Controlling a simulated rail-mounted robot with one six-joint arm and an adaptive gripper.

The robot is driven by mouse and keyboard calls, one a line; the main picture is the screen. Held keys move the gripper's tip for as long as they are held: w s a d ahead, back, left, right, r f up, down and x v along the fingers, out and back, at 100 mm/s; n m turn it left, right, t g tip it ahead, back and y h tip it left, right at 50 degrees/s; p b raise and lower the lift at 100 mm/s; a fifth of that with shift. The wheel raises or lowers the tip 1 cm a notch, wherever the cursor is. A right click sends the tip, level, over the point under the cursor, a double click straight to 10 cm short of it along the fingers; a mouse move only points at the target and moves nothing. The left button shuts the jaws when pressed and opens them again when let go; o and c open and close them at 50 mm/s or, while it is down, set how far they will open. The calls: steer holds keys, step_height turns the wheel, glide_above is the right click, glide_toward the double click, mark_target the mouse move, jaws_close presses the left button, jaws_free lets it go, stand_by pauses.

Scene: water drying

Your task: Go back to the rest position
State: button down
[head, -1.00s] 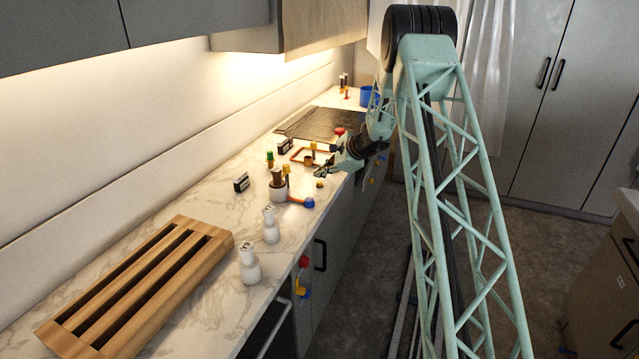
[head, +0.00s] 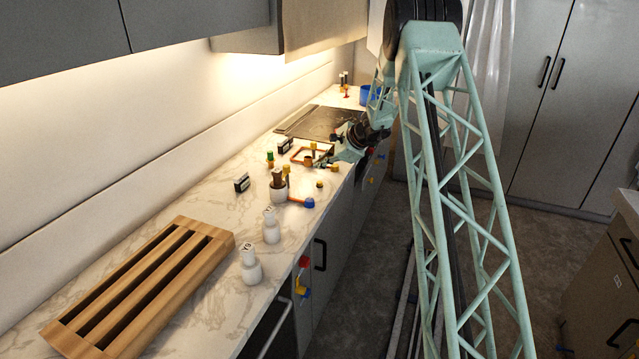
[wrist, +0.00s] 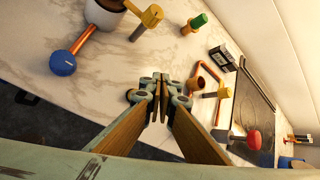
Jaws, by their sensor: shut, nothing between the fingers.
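My gripper (wrist: 160,100) is in the middle of the wrist view, its fingers shut together with nothing between them. In the head view it is small and partly merges with the valve parts behind it, above the far part of the counter near the front edge. My arm reaches to it from the right. Below it in the wrist view is the marble counter (wrist: 120,85). It appears clear of the parts around it, though the exact height cannot be told.
A white pot (head: 279,194), a blue-ended orange pipe (head: 308,203) and a copper pipe frame (wrist: 207,73) are near the gripper. A black cooktop (head: 318,122) lies beyond. Two white bottles (head: 250,268) (head: 271,230) and a wooden rack (head: 190,232) stand nearer.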

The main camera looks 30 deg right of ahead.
stand_by(0.4)
